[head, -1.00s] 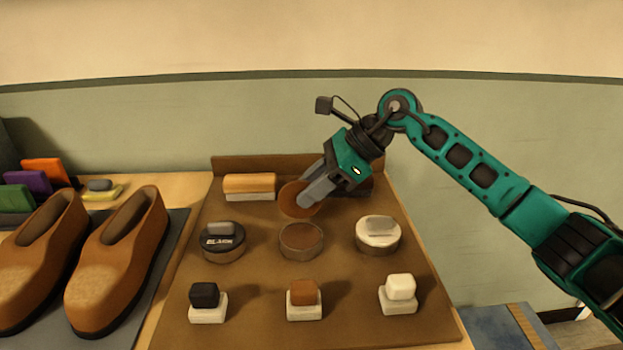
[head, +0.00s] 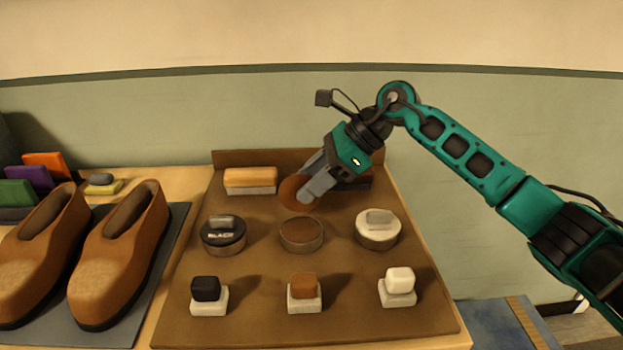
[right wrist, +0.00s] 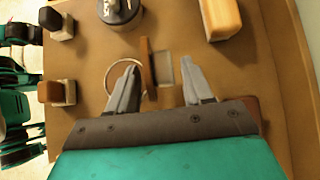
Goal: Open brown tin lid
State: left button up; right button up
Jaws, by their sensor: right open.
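The brown tin (head: 301,235) sits open in the middle of the board, its brown polish showing. Its round rim also shows in the right wrist view (right wrist: 108,78), partly behind a finger. The brown lid (head: 291,190) is off the tin, just behind it, with its flat brown face towards the head camera. In the right wrist view the lid (right wrist: 147,66) appears edge-on, with a grey block-like knob (right wrist: 164,70) on its back side. My right gripper (right wrist: 160,88) is open, with the lid and knob between its spread fingers. Whether the lid rests on the board is unclear.
A black tin (head: 223,236) stands left of the brown tin and a white-lidded tin (head: 378,231) right of it. A brush (head: 250,181) lies at the back left of the board (head: 345,325). Small daubers stand in front; brown shoes (head: 115,255) stand at left.

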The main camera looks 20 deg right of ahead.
jog(key=v, duration=1.3)
